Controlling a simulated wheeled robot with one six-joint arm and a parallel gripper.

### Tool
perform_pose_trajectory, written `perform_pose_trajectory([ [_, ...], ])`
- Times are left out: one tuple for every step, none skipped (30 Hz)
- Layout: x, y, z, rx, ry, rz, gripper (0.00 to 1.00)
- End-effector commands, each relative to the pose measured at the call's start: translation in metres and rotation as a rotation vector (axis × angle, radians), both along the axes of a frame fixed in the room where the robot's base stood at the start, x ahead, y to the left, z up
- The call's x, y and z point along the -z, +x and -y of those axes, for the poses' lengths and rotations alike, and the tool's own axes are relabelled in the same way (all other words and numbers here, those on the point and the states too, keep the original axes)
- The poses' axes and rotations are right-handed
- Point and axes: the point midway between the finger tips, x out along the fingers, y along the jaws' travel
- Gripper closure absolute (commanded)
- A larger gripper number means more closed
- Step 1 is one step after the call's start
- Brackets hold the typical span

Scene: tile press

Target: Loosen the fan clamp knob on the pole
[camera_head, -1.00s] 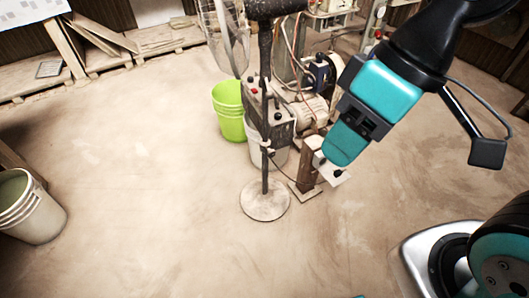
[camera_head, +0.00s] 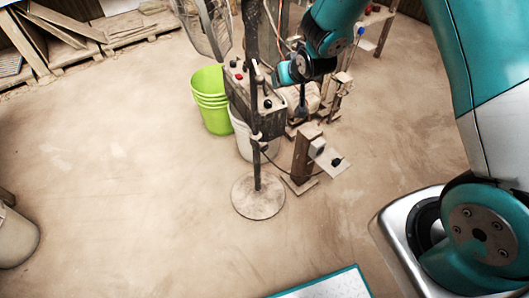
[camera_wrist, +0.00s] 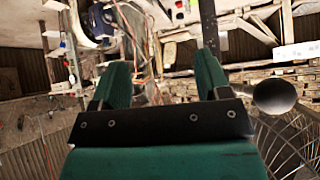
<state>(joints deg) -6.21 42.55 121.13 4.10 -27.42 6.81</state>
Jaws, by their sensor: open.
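The fan's dark pole (camera_head: 257,168) stands upright on a round base (camera_head: 258,196), with the wire fan cage (camera_head: 205,28) at upper left. A small pale clamp fitting (camera_head: 257,137) sits on the pole; I cannot tell surely whether it is the knob. In the head view, my gripper (camera_head: 283,73) is just right of the upper pole, with its fingers mostly hidden. In the wrist view, my gripper (camera_wrist: 162,82) is open and empty, its two green fingers spread.
A control box (camera_head: 262,100) with buttons stands close behind the pole. Green buckets (camera_head: 211,100) and a white bucket (camera_head: 241,135) are beside it. A brown post (camera_head: 304,158) with a plate stands right of the base.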

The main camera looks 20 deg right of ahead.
Motion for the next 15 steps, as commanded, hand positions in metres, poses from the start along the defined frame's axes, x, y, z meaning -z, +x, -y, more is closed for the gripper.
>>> perform_pose_trajectory([
  [0.036,0.013,0.004,0.008,-0.016,0.046,0.30],
  [0.052,0.020,0.007,0.010,-0.026,0.085,0.30],
  [0.074,0.029,0.010,0.009,-0.039,0.138,0.30],
  [0.090,0.033,0.011,0.006,-0.047,0.177,0.30],
  [0.107,0.036,0.013,0.003,-0.057,0.216,0.30],
  [0.129,0.038,0.015,-0.008,-0.068,0.267,0.30],
  [0.146,0.038,0.016,-0.018,-0.074,0.305,0.30],
  [0.162,0.036,0.016,-0.029,-0.081,0.344,0.30],
  [0.184,0.031,0.017,-0.048,-0.088,0.395,0.30],
  [0.200,0.026,0.016,-0.064,-0.092,0.432,0.30],
  [0.216,0.019,0.016,-0.081,-0.095,0.468,0.30],
  [0.236,0.009,0.015,-0.108,-0.097,0.517,0.30],
  [0.250,-0.001,0.014,-0.129,-0.096,0.551,0.30],
  [0.263,-0.011,0.012,-0.150,-0.095,0.583,0.30],
  [0.278,-0.026,0.011,-0.179,-0.091,0.625,0.30],
])
